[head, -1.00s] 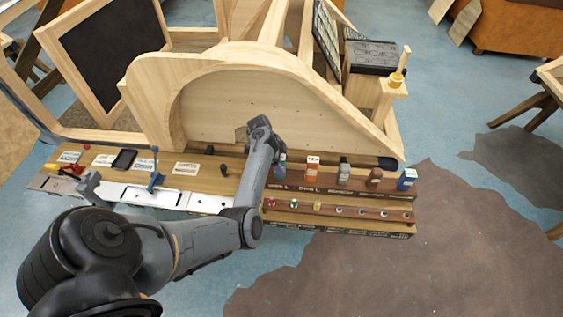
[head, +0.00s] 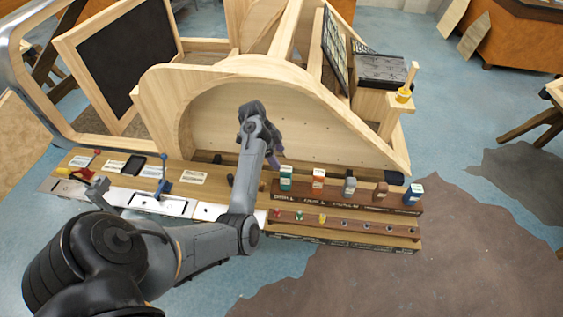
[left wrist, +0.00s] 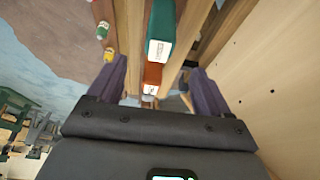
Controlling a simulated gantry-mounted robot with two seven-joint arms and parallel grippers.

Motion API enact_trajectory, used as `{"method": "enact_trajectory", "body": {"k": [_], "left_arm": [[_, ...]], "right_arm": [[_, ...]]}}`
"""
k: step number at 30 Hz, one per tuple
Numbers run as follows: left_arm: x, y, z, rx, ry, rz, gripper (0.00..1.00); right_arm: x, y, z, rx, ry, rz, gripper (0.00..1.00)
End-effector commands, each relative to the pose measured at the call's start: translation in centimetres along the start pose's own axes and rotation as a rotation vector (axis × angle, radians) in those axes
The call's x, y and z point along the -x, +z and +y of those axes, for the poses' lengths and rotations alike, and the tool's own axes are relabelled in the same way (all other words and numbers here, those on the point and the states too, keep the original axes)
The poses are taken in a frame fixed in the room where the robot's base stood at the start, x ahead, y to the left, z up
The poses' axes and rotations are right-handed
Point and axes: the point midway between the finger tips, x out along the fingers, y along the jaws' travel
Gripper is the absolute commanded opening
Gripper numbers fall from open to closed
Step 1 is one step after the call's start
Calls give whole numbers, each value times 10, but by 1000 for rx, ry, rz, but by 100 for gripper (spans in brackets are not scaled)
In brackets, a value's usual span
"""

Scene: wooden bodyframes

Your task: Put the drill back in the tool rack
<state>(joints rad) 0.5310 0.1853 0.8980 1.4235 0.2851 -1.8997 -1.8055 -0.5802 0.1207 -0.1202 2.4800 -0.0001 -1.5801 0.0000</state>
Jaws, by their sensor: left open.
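My left gripper (head: 275,152) is above the wooden bench, in front of the arched wooden panel and just behind the left end of the brown rack (head: 345,206). In the left wrist view its two purple fingers (left wrist: 157,90) are spread, with nothing held between them. A green box (head: 286,178) stands at the rack's left end; it shows beyond the fingers in the left wrist view (left wrist: 161,30). An orange box (head: 318,179) stands beside it. I cannot make out a drill for certain. A small dark object (head: 231,180) beside my forearm is partly hidden. My right gripper is out of view.
Grey, brown and blue containers (head: 412,195) fill the rack's upper step. Small coloured pieces and empty holes line its lower step. A phone (head: 133,165), a blue clamp-like tool (head: 163,184) and cards lie left on the bench. The arched panel (head: 225,112) rises close behind the gripper.

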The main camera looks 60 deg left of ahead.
Motion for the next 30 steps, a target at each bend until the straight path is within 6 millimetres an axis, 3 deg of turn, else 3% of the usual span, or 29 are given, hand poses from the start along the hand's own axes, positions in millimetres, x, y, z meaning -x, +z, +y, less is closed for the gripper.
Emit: {"method": "enact_trajectory", "body": {"k": [8,11,14,17,22,27,30], "left_arm": [[9,10,14,57,-57,-125,79],[3,12,33,105,-127,-232,79],[-9,5,66,146,-219,-319,79],[-27,-9,116,177,-302,-348,79],[-56,-36,226,242,-345,-280,79],[-62,-54,327,335,-288,-174,79],[-58,-60,368,390,-245,-129,79]], "right_arm": [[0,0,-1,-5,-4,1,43],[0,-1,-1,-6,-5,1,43],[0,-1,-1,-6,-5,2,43],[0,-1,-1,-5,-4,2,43],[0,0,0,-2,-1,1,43],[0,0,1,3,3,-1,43],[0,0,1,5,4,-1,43]]}}
